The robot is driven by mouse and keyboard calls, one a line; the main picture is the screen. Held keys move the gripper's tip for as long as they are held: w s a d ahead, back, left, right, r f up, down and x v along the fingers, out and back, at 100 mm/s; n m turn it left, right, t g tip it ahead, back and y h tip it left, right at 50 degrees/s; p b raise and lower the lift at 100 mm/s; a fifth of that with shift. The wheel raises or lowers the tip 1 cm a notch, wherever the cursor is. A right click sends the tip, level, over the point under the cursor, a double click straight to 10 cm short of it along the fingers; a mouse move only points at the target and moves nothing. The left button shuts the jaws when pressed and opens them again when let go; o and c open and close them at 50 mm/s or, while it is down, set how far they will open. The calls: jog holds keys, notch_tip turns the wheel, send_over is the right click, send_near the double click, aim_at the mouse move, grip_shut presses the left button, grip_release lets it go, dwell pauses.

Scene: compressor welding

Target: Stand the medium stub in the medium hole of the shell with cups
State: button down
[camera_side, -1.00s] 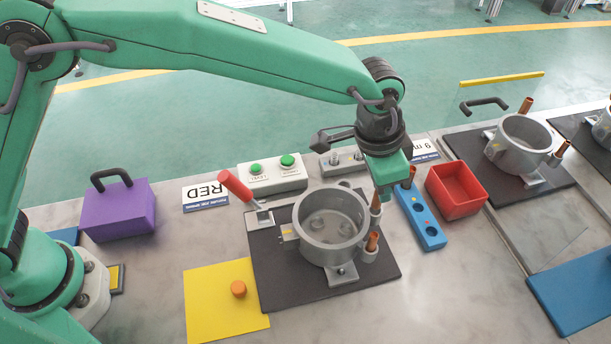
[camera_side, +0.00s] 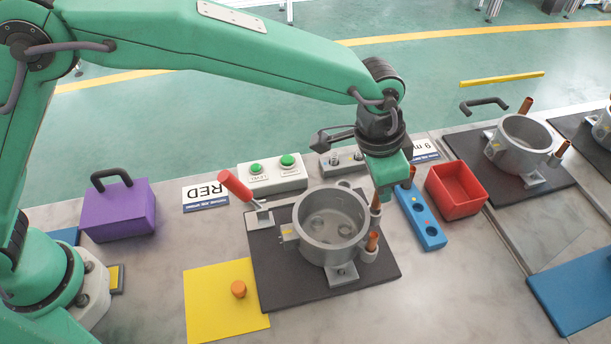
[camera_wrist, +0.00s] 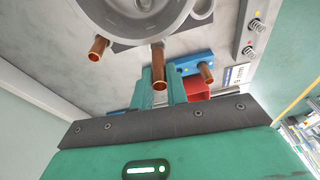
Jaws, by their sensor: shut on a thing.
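The grey shell (camera_side: 312,245) stands open-topped on a dark mat, with cups on its outer wall. A copper stub (camera_side: 372,241) stands in the front right cup (camera_side: 369,256); it also shows in the wrist view (camera_wrist: 98,49). My gripper (camera_side: 377,200) is at the shell's right rim, shut on a second copper stub (camera_side: 375,207). In the wrist view this held stub (camera_wrist: 158,62) sits between my fingers (camera_wrist: 160,92), beside the shell wall (camera_wrist: 118,28). Its far end is hidden, so I cannot tell whether it is seated. A third copper stub (camera_wrist: 206,71) stands in the blue rack (camera_side: 428,228).
A red-handled clamp (camera_side: 236,186) is left of the shell. A red bin (camera_side: 455,190) is right of the rack. A button box (camera_side: 272,176) stands behind. A yellow mat (camera_side: 215,305) with an orange knob (camera_side: 238,289) lies front left. Another shell (camera_side: 520,140) stands far right.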

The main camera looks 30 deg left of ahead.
aim_at(376, 206)
jog(key=shift+f, duration=1.55)
dwell(0.7)
jog(key=c, duration=1.3)
grip_release()
jog(key=shift+r, duration=0.1)
jog(key=shift+s+a+r, duration=0.2)
jog(key=shift+r, duration=1.05)
jog(key=shift+s+a+r, duration=0.2)
jog(key=shift+r, duration=1)
jog(key=shift+s+a+r, duration=0.2)
jog(key=shift+r, duration=1.05)
